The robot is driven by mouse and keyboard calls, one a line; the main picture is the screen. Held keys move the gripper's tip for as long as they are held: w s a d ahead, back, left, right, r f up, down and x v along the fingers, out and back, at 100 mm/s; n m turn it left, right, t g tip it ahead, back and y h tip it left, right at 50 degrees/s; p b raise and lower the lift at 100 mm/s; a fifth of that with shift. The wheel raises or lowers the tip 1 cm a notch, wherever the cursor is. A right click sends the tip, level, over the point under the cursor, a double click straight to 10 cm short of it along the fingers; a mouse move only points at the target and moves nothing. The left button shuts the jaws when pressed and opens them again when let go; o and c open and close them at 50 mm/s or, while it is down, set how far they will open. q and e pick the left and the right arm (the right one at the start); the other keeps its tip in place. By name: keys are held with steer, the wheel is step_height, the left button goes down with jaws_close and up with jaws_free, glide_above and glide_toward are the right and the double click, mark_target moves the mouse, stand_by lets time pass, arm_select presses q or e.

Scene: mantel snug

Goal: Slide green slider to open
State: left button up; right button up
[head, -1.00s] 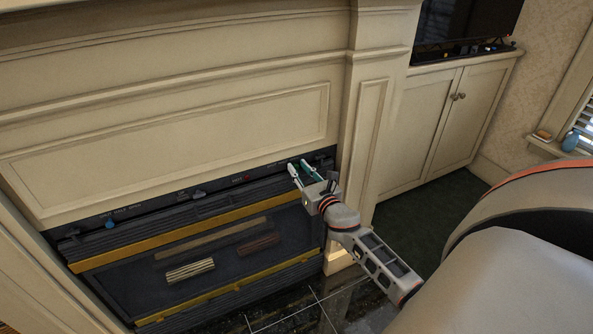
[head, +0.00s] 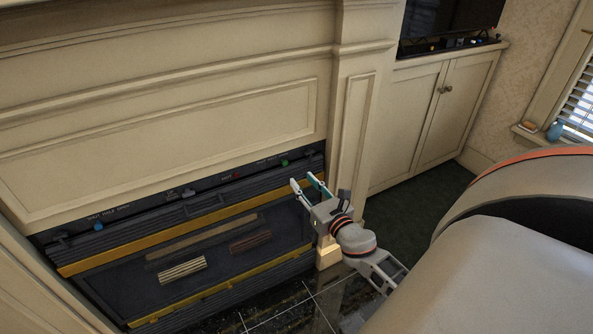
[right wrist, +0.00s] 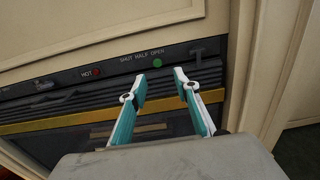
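The green slider (head: 284,162) is a small round knob on the dark control strip (head: 210,182) along the top of the fireplace front. In the right wrist view, the green slider (right wrist: 157,63) sits under the word OPEN, at the right end of a SHUT HALF OPEN label. My right gripper (head: 304,180) is open and empty, in front of the strip and apart from the knob. Its two fingers, teal with white, also show in the right wrist view (right wrist: 160,78), with the knob beyond the gap between their tips. My left gripper is not in view.
A red knob (head: 237,175) and a blue knob (head: 98,226) are on the same strip. Below it are dark slats and yellow bars (head: 150,252). A cream pilaster (head: 350,130) stands right of the fireplace, with a cabinet (head: 430,115) beyond.

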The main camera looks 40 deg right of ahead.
steer(key=shift+v, duration=1.1)
